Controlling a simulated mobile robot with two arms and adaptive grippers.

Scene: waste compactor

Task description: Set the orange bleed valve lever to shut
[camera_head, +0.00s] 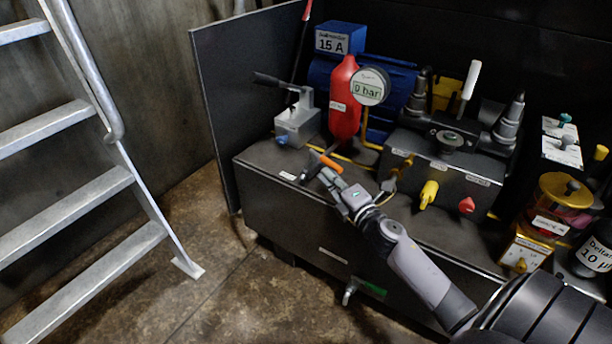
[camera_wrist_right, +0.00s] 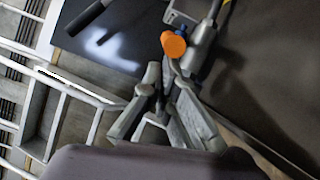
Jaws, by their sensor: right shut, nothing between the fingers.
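In the wrist view the fingertips (camera_wrist_right: 164,76) are just below the orange end. The lever's pivot is partly hidden. My left gripper is not in view.
A red cylinder (camera_head: 344,100) and a gauge reading 0 bar (camera_head: 369,87) stand behind the lever. A grey fitting with a black handle (camera_head: 297,120) is to its left. A valve block with a yellow knob (camera_head: 428,194) is to its right. Metal stairs (camera_head: 80,190) stand at left.

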